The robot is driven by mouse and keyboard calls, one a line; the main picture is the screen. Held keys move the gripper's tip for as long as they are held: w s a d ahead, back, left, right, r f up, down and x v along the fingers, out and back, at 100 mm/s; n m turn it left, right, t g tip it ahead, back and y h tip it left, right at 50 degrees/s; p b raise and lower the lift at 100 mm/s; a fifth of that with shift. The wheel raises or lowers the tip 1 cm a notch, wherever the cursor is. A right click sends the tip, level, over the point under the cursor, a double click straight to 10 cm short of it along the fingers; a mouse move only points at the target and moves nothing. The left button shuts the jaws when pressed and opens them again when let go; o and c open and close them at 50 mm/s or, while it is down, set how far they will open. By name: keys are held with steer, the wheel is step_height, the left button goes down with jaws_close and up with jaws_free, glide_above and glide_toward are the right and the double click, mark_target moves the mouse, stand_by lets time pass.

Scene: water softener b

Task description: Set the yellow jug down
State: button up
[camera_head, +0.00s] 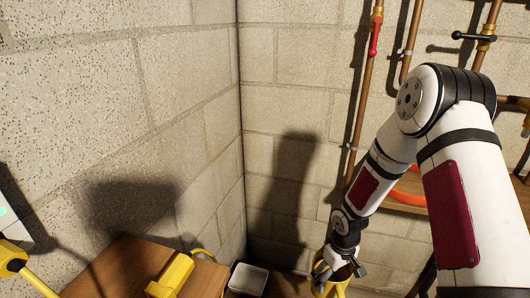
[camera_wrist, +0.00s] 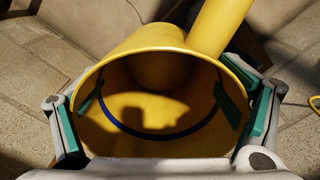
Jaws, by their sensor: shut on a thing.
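The yellow jug (camera_wrist: 150,42) fills the middle of the wrist view, its wide round mouth facing the camera. Its inside is in shadow, with a dark blue curved line across it. My gripper (camera_wrist: 160,105) has its green-padded fingers at the left and right sides of the jug's rim and is shut on it. In the head view, part of the yellow jug (camera_head: 331,288) shows at the bottom edge, below my gripper (camera_head: 340,265). The jug's underside is hidden, so I cannot tell whether it touches a surface.
A wooden surface (camera_head: 118,268) with a yellow object (camera_head: 170,275) stands at the lower left. A white tray (camera_head: 248,279) sits near the wall corner. Copper pipes (camera_head: 365,95) run up the right wall. A shelf with an orange hose (camera_head: 405,197) is behind my arm.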

steer(key=s+r+m+p, duration=0.2)
steer(key=r+p, duration=0.5)
steer(key=r, duration=0.8)
steer(key=s+a+r+m+p, duration=0.1)
steer(key=s+r+m+p, duration=0.2)
steer(key=r, duration=1.2)
steer(key=s+p, duration=0.2)
steer(key=p, duration=0.3)
steer(key=shift+s+a+r, duration=0.2)
steer(key=shift+r, duration=0.1)
